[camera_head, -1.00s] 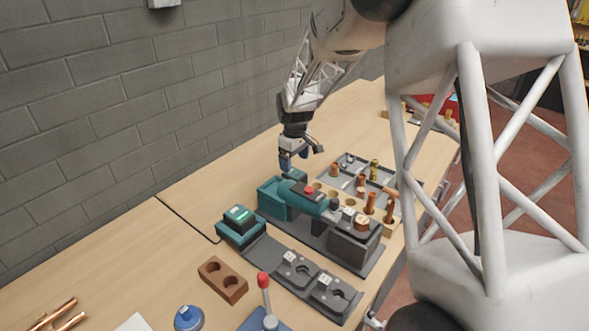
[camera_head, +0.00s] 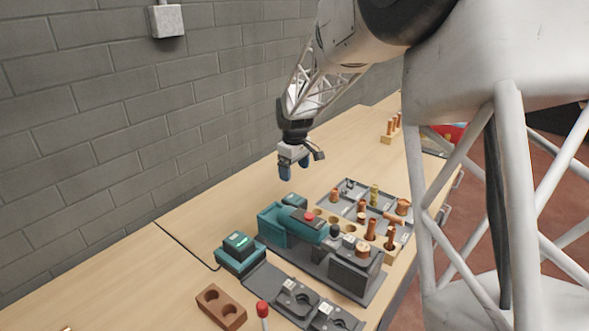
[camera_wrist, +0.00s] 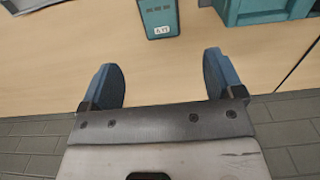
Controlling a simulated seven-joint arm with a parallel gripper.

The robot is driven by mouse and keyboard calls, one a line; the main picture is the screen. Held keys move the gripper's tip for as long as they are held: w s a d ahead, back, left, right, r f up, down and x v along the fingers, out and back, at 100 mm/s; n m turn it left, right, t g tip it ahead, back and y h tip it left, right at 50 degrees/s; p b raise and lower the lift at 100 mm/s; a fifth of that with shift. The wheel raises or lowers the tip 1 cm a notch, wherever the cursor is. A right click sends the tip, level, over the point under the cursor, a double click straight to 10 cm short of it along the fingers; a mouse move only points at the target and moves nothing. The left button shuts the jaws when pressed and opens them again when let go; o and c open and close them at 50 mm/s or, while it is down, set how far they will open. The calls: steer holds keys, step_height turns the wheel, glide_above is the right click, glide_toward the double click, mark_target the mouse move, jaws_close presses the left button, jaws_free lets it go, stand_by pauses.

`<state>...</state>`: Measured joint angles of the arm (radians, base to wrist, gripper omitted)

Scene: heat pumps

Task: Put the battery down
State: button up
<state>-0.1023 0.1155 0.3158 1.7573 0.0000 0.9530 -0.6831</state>
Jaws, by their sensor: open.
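The battery appears to be a small teal box with a dark top (camera_head: 294,200), standing on the table just behind the teal bin of the bench fixture. In the wrist view the teal box (camera_wrist: 158,18) shows a white label and stands clear of the fingers. My gripper (camera_head: 293,169) is open and empty above the table, a little above and behind the box. Its two blue fingertips (camera_wrist: 164,82) are wide apart over bare wood in the wrist view.
The teal and dark fixture (camera_head: 300,228) stands in front of the box. A teal unit with a green light (camera_head: 238,246) is at its left, and a grey tray of copper parts (camera_head: 347,190) at its right. The tabletop by the wall is clear.

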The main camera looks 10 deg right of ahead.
stand_by(0.3)
steer(key=s+d+r+m+t, duration=0.15)
steer(key=s+r, duration=0.25)
steer(key=s, duration=0.7)
steer(key=s+d+r+m, duration=0.3)
steer(key=s+r, duration=0.1)
steer(key=s, duration=0.7)
steer(key=s+d+r+m+t, duration=0.1)
steer(key=s+d+r+m, duration=0.2)
steer(key=s, duration=0.9)
steer(key=s+f+m, duration=0.1)
steer(key=s, duration=1.1)
steer(key=shift+s+d+f+m, duration=0.15)
steer(key=shift+d+f+m, duration=0.2)
steer(key=shift+f, duration=0.05)
